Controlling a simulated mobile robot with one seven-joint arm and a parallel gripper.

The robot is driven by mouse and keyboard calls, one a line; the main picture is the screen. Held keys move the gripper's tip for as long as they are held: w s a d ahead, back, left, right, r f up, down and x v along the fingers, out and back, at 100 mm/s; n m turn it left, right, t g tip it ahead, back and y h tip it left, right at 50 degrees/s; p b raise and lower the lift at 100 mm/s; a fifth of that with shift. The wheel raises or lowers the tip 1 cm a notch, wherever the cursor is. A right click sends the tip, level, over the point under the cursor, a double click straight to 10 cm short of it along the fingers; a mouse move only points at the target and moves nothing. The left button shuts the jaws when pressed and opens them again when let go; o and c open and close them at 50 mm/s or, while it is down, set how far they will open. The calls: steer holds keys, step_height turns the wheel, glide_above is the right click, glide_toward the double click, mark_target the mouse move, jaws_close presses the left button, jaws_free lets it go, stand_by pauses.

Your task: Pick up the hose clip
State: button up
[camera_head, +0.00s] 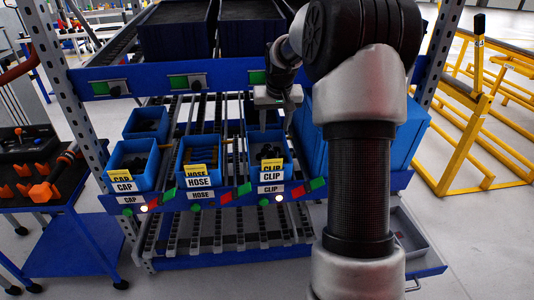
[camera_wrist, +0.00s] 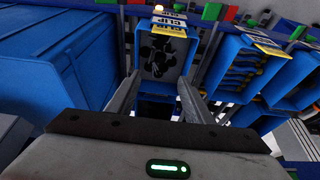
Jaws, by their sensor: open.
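The hose clips are small dark pieces in the blue bin labelled CLIP (camera_head: 284,172) on the rack's shelf. In the wrist view the dark clips (camera_wrist: 161,53) lie heaped in that bin, between and beyond my fingertips; single clips are hard to tell apart. My gripper (camera_head: 275,106) hangs over the back part of the CLIP bin in the head view. In the wrist view my gripper (camera_wrist: 158,86) has its two fingers apart with nothing between them. Part of the bin's inside is hidden by the gripper in the head view.
A HOSE bin (camera_head: 198,170) and a CAP bin (camera_head: 132,172) stand to the left on the same shelf. A large blue box (camera_head: 402,135) is close on the right. A blue rail (camera_head: 150,80) crosses above the bins, and rack posts stand at both sides.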

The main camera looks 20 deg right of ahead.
steer(key=b, duration=0.2)
glide_toward(271, 152)
step_height(271, 152, down, 3)
steer(key=shift+w+b+x, duration=0.2)
steer(key=shift+w+x, duration=0.05)
steer(key=shift+x, duration=1.3)
steer(key=shift+w+b+x, duration=0.2)
steer(key=shift+x, duration=1.35)
steer(key=shift+d+r, duration=0.1)
steer(key=shift+r, duration=0.15)
steer(key=shift+c, duration=0.2)
steer(key=c, duration=1.1)
